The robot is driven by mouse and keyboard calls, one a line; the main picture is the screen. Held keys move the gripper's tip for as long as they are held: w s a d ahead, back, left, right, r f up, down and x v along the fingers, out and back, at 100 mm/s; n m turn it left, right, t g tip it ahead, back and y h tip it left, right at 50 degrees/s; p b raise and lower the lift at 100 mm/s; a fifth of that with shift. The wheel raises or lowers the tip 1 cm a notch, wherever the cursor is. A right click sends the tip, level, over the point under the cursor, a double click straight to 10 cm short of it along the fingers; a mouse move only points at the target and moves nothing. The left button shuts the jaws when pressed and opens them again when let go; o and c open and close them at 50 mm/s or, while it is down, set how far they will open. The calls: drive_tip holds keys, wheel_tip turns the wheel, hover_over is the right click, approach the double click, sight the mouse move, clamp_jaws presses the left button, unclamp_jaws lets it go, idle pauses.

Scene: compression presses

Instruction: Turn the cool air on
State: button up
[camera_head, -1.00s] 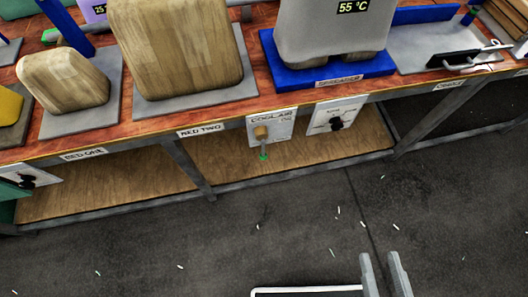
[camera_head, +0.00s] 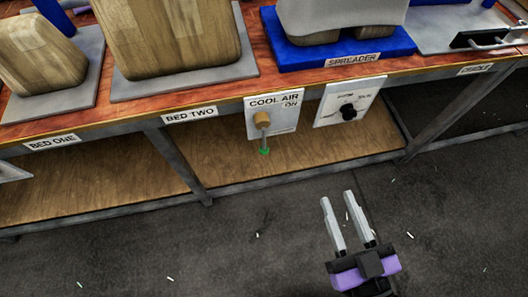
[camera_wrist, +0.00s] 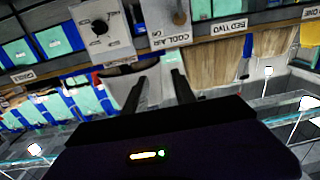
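The cool air panel (camera_head: 285,119) is a white plate on the front edge of the workbench, labelled "COOL AIR" and "ON". A tan round knob (camera_head: 262,118) sits on it, with a grey lever (camera_head: 263,134) hanging down to a green tip (camera_head: 264,152). The "ON" mark is at the upper right of the knob. My gripper (camera_head: 347,220) is open and empty, below and to the right of the panel, apart from it. In the wrist view the cool air panel (camera_wrist: 160,38) appears upside down beyond my gripper's fingers (camera_wrist: 157,84).
A second white panel with a black dial (camera_head: 349,112) is just right of the cool air panel. Above, the bench carries a blue spreader base (camera_head: 300,54) and wooden blocks on grey plates. A wooden lower shelf (camera_head: 290,160) lies beneath. The floor in front is clear apart from small scraps.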

sight(265, 144)
drive_tip(key=shift+w+a+f+n+g+y+b, duration=0.2)
drive_tip(key=shift+w+a+f+y+b, duration=0.3)
drive_tip(key=shift+w+a+f+b, duration=2.4)
drive_tip(key=shift+w+a+f+n+g+y+b, duration=0.15)
drive_tip(key=shift+w+a+f+n+y+b, duration=0.3)
drive_tip(key=shift+w+a+f, duration=2.85)
drive_tip(key=shift+w+a+f+n+g+y+b, duration=0.15)
drive_tip(key=shift+w+a+f+y+b, duration=0.95)
drive_tip(key=shift+w, duration=4)
drive_tip(key=shift+d+f+h+b, duration=0.1)
drive_tip(key=shift+d+h+b, duration=0.15)
drive_tip(key=shift+h+b, duration=0.3)
drive_tip(key=shift+c, duration=0.2)
clamp_jaws()
